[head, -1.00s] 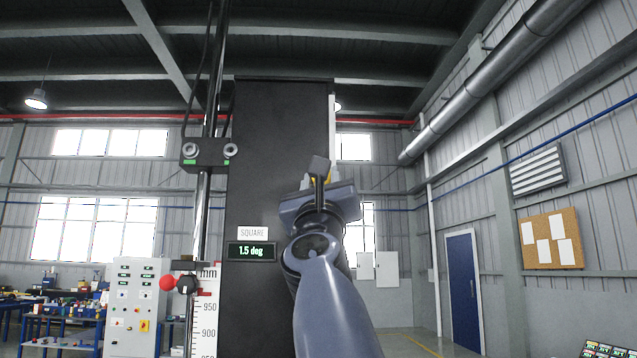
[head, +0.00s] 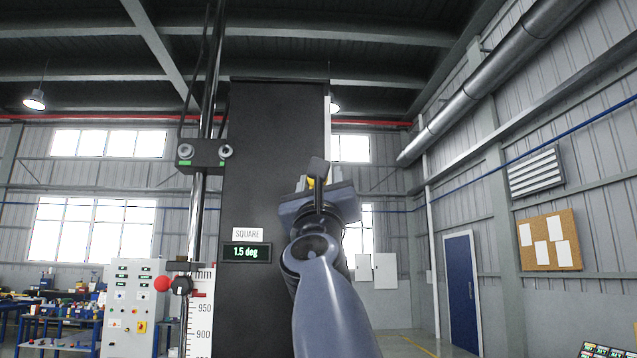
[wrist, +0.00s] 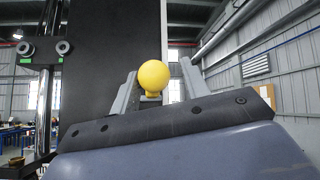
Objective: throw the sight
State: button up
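A yellow ball knob (wrist: 154,75) with a short neck stands between the two fingers of my gripper (wrist: 158,85) in the wrist view. The fingers are spread apart. The ball is close to the left finger, with a gap to the right finger. What the knob is mounted on is hidden behind my gripper. In the head view my gripper (head: 318,190) is in front of the right part of the tall dark column (head: 270,130), and only a bit of yellow (head: 310,182) shows. I cannot tell which part is the sight.
A display (head: 247,252) labelled SQUARE reads 1.5 deg. A dark carriage (head: 204,153) with two round knobs sits on a vertical rod left of the column. Below are a red ball (head: 162,284) and a millimetre scale (head: 203,325). A control cabinet (head: 135,305) stands at lower left.

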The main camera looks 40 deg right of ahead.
jog(key=shift+s+a+f+b, duration=0.1)
jog(key=shift+s+f+b, duration=0.05)
jog(key=shift+f+b, duration=0.2)
jog(key=b+v, duration=0.4)
jog(key=v, duration=0.6)
jog(key=shift+b, duration=0.4)
jog(key=shift+s+a+r, duration=0.1)
jog(key=shift+r, duration=0.1)
jog(key=p+x, duration=0.4)
jog(key=x, duration=0.4)
jog(key=shift+w, duration=0.25)
